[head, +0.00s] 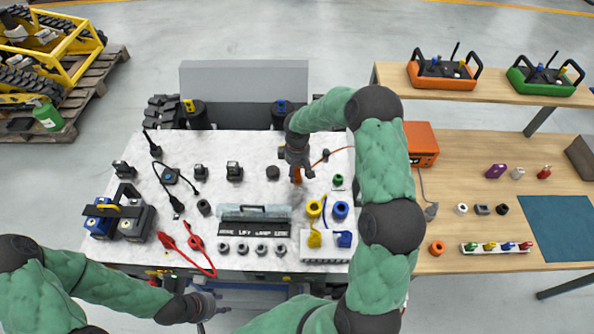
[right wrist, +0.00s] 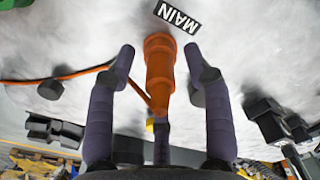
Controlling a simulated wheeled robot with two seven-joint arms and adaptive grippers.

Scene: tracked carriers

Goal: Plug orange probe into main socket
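The orange probe (right wrist: 160,75) is between the two spread fingers of my right gripper (right wrist: 160,65) in the right wrist view, with a gap visible on each side. Its far end is beside the MAIN label (right wrist: 178,15). The socket itself is hidden, and I cannot tell whether the probe is seated in it. In the head view the probe (head: 297,176) shows as a small orange piece under my right gripper (head: 298,170), over the white worktop. An orange cable (right wrist: 60,75) runs from it. My left gripper (head: 217,301) is low at the worktop's front edge, its fingers too small to judge.
An orange box (head: 421,145) stands on the wooden table at the right. The white worktop (head: 265,150) carries black parts, red leads (head: 188,243), a grey tray (head: 255,213) and yellow and blue plugs (head: 314,209). My right arm crosses its right side.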

